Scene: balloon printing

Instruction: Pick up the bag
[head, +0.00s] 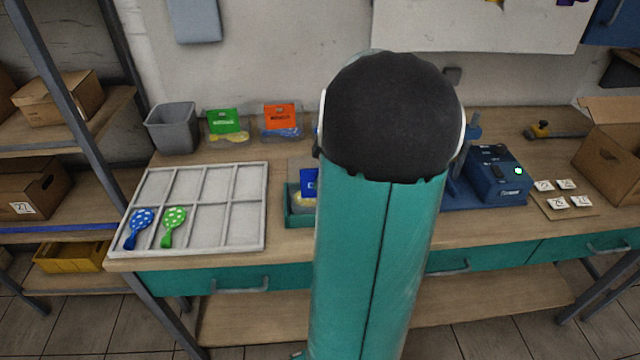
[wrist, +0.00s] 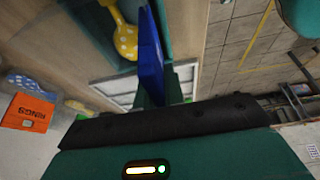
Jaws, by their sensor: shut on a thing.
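A bag with a blue header (head: 309,183) stands at the teal tray (head: 291,212), left of my arm. In the wrist view the blue header (wrist: 150,55) is seen nearly edge-on, between the fingers of my gripper (wrist: 158,92). My gripper is shut on this header. A yellow balloon with white dots (wrist: 125,40) shows beside the header in the wrist view. I cannot tell whether the bag is clear of the tray. In the head view my arm hides the gripper and part of the tray.
A bag with a green header (head: 224,122) and one with an orange header (head: 282,117) stand at the wall beside a grey bin (head: 172,128). A divided white tray (head: 200,168) holds two balloons. A blue machine (head: 497,175) and a cardboard box (head: 610,150) stand right.

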